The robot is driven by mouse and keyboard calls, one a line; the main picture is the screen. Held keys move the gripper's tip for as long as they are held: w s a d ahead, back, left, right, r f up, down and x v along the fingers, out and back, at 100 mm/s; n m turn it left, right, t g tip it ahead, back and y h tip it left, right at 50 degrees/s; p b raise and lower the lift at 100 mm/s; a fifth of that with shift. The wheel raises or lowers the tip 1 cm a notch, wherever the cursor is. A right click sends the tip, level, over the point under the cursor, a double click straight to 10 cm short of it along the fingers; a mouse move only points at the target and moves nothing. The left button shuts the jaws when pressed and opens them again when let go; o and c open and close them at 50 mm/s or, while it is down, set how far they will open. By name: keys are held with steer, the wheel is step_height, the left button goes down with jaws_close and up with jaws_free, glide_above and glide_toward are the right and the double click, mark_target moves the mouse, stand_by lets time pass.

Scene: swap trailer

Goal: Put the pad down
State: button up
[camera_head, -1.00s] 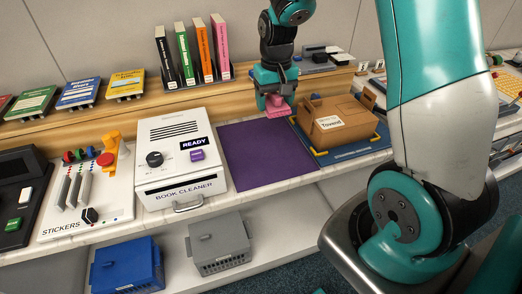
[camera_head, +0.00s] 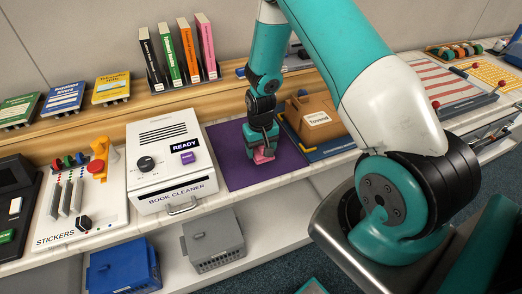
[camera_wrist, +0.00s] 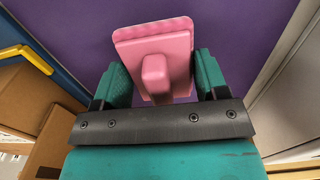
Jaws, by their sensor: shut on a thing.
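The pink pad (camera_wrist: 155,45) has a flat block and a raised grip, and my gripper (camera_wrist: 155,82) is shut on it in the wrist view. In the head view the pad (camera_head: 263,157) is low over the purple mat (camera_head: 220,170), toward the mat's front right. I cannot tell whether the pad touches the mat. My gripper (camera_head: 262,140) points down and hides part of the pad's upper side.
The white book cleaner (camera_head: 170,165) stands left of the mat. A cardboard box (camera_head: 317,117) on a blue tray (camera_head: 335,147) with yellow corners stands to the right. Upright books (camera_head: 183,48) are behind. The mat's left part is clear.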

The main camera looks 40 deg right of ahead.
steer(key=shift+f, duration=0.95)
steer(key=shift+f, duration=0.2)
steer(key=o, duration=1)
steer(key=shift+r, duration=0.1)
